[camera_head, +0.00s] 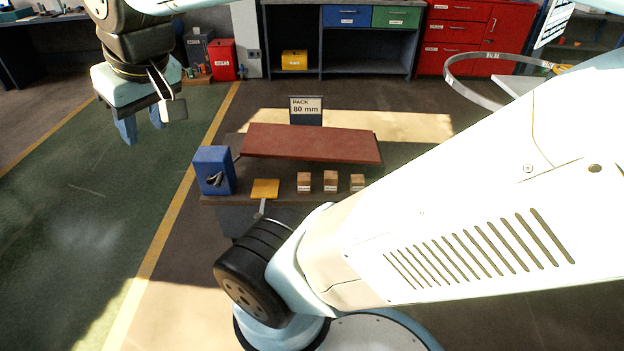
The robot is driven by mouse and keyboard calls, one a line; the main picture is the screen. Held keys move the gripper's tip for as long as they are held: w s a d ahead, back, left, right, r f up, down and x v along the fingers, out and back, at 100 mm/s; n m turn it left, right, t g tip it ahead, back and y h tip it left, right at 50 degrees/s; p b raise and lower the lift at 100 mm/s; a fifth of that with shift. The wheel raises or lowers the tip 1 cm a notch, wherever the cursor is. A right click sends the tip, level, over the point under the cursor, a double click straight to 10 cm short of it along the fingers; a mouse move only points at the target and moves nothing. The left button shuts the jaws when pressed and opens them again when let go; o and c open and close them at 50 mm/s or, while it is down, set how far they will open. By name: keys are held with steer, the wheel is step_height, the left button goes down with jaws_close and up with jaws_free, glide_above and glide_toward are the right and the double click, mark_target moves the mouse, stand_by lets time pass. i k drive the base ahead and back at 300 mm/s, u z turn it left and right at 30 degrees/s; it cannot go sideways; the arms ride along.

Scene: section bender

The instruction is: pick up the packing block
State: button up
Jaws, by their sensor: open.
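Three small wooden blocks with white labels stand in a row on the near part of a low bench: a left block (304,181), a middle block (330,180) and a right block (357,182). The labels are too small to read, so I cannot tell which is the packing block. A sign (306,107) behind the bench reads "PACK 80 mm". My gripper (141,127) is at the upper left, pointing down, open and empty, over the green floor. It is well apart from the blocks, to their left.
A reddish-brown slab (310,144) lies behind the blocks. A blue box (214,171) and a yellow pad (265,188) are to their left. My arm passes close in front at the right. Cabinets (450,40) line the back. The green floor (75,210) is clear.

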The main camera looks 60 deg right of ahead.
mark_target(303, 178)
steer(key=z, duration=0.05)
steer(key=k, duration=1.3)
steer(key=z, duration=1.7)
steer(key=i, duration=1.7)
